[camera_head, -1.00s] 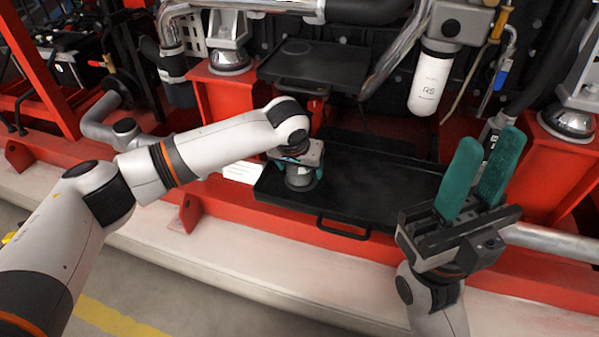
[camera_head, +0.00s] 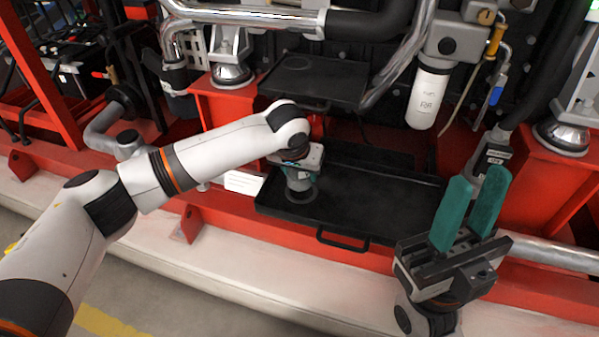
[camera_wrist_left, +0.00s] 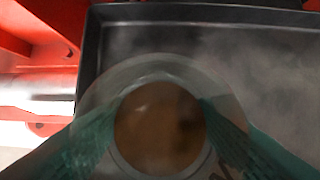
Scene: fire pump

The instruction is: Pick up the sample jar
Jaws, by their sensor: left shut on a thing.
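The sample jar (camera_head: 299,184) is a small grey, round jar over the left part of a black tray (camera_head: 390,205). In the left wrist view the jar (camera_wrist_left: 160,127) is seen from above, with a pale rim around a brown round middle. My left gripper (camera_head: 301,176) points down and is shut on the jar, with a teal finger (camera_wrist_left: 85,145) on each side. A paler round disc shows beneath the jar; I cannot tell whether the jar touches it. My right gripper (camera_head: 478,178) is open and empty, its teal fingers pointing up, right of the tray.
The tray's front handle (camera_head: 343,242) faces me. A smaller black shelf (camera_head: 312,80) stands behind and above the tray. A white filter canister (camera_head: 428,97) hangs at the right. Red frame posts (camera_head: 228,105) flank the tray, whose right part is bare.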

